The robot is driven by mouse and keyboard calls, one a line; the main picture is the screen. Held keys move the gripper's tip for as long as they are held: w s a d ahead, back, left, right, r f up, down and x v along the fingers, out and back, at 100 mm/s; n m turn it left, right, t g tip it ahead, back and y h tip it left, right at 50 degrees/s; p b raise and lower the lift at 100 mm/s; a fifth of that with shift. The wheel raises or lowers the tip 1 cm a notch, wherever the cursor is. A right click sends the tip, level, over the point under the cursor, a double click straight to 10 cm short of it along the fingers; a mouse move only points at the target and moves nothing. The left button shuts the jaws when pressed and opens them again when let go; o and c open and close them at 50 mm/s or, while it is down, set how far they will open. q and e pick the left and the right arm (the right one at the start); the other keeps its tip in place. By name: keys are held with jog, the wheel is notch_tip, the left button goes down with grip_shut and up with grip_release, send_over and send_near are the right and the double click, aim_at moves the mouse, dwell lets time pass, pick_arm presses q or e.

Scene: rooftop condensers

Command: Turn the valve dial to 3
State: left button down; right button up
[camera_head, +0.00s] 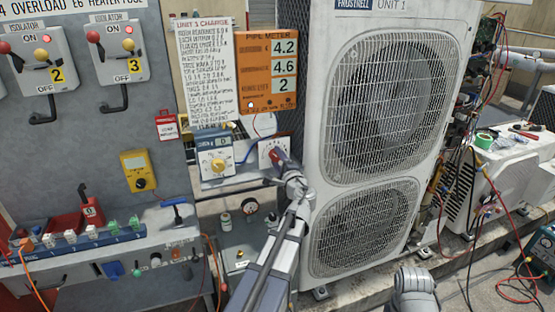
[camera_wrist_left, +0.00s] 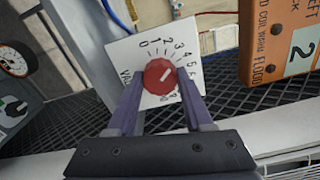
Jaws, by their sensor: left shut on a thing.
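The valve dial is a red round knob (camera_wrist_left: 161,76) with a white mark, on a white plate (camera_wrist_left: 128,55) with printed numbers. In the wrist view the mark points to the upper right, roughly toward the 4; the exact reading is hard to tell. My left gripper (camera_wrist_left: 160,88) is shut on the knob, one finger on each side. In the head view the left gripper (camera_head: 281,163) covers much of the knob, and the dial plate (camera_head: 266,148) shows beside it.
A white dial box with a yellow knob (camera_head: 217,165) is just left of the valve. The orange pipe meter (camera_head: 268,70) hangs above, reading 4.2, 4.6 and 2. A large condenser unit (camera_head: 330,90) stands close on the right. A bench with switches (camera_head: 110,245) is lower left.

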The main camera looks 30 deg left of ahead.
dwell(0.4)
pick_arm(q)
jog(key=shift+c, duration=1.5)
grip_release()
jog(key=v, duration=0.7)
jog(key=shift+s+d, duration=0.25)
jog(key=shift+s, duration=0.05)
jog(key=shift+d, duration=0.1)
jog(key=s+d+f+n+g+h+p, duration=0.2)
jog(key=s+d+f+n+g+h, duration=0.15)
jog(key=s+d+f, duration=0.35)
jog(key=s+d+f+n+g+h+p, duration=0.3)
jog(key=s+d+f+g+h, duration=0.15)
jog(key=d, duration=0.45)
jog(key=s+d+f+g+h+p, duration=0.1)
jog(key=s+d+g+h, duration=0.1)
jog(key=s+d, duration=0.3)
jog(key=s+d+f+g+h, duration=0.1)
jog(key=s+d+f+h, duration=0.1)
jog(key=s+d, duration=0.4)
jog(key=d, duration=0.4)
jog(key=shift+f+g+h+p, duration=0.3)
jog(key=shift+g+p, duration=0.1)
